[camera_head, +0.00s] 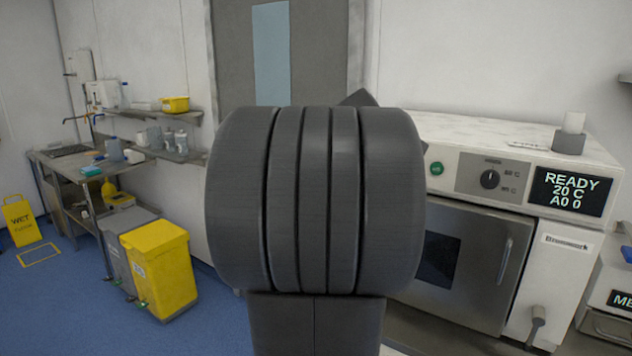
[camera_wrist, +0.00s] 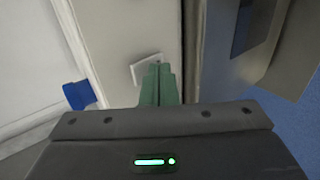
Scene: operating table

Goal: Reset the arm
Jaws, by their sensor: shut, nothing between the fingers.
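My gripper (camera_wrist: 158,72) shows in the wrist view, with its two green fingers together and nothing between them. It points toward a pale panel with a small light grey plate (camera_wrist: 147,66) just beyond the fingertips; I cannot tell whether they touch. In the head view my own dark arm fills the middle and hides the gripper.
A white machine (camera_head: 580,250) with a "READY 20 C" display (camera_head: 571,191) and closed door (camera_head: 465,262) stands at right. A yellow bin (camera_head: 160,268), a steel sink table (camera_head: 75,175) and a wet-floor sign (camera_head: 20,220) are at left. Blue floor (camera_head: 80,310) is open at front left.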

